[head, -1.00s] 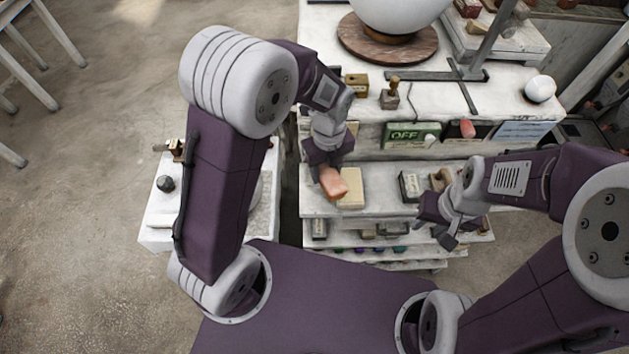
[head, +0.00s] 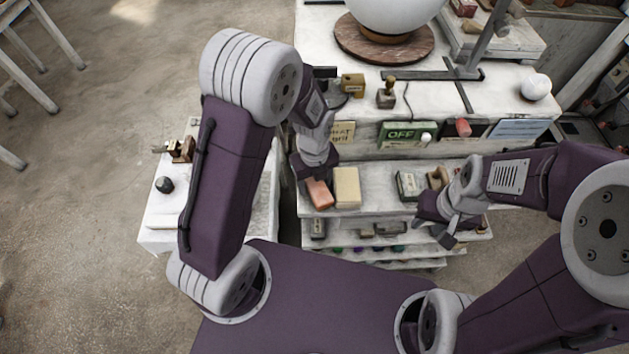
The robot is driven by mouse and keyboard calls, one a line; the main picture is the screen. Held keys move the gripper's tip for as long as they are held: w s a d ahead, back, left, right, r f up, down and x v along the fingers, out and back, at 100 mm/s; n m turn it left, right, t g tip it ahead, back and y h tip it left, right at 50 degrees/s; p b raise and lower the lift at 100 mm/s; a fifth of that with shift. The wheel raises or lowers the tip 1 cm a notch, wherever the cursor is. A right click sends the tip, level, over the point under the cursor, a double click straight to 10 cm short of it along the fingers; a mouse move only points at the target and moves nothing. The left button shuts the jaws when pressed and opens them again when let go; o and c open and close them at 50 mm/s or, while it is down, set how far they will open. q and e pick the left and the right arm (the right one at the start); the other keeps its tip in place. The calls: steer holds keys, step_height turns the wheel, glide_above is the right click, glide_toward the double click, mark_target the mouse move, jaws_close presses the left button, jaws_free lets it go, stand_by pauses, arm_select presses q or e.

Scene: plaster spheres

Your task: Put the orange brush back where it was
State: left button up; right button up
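The orange brush (head: 320,196), a salmon-coloured block, is at the left end of the middle shelf in the head view, just left of a cream block (head: 347,187). My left gripper (head: 312,176) is directly over it and appears shut on it; the fingertips are largely hidden behind the gripper body. Whether the brush rests on the shelf or hangs just above it, I cannot tell. My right gripper (head: 434,231) is open and empty, in front of the right part of the shelf.
A dark box (head: 408,186) stands further right on the shelf (head: 378,200). Above are a green OFF sign (head: 402,132) and a white counter with a large sphere (head: 392,8). A low white table (head: 160,215) stands at left. The shelf between the cream block and the dark box is clear.

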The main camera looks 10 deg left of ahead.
mark_target(314, 181)
arm_select(q)
steer(key=shift+r, duration=0.1)
step_height(314, 181, up, 12)
steer(key=s+a+f+n, duration=0.2)
steer(key=s+a+n, duration=0.1)
steer(key=n, duration=1.1)
steer(key=s+a+f+n+t, duration=0.1)
steer(key=s+a+n, duration=0.3)
steer(key=n, duration=1)
steer(key=shift+s+f+n, duration=0.3)
steer(key=shift+s+f, duration=0.45)
steer(key=shift+f, duration=0.05)
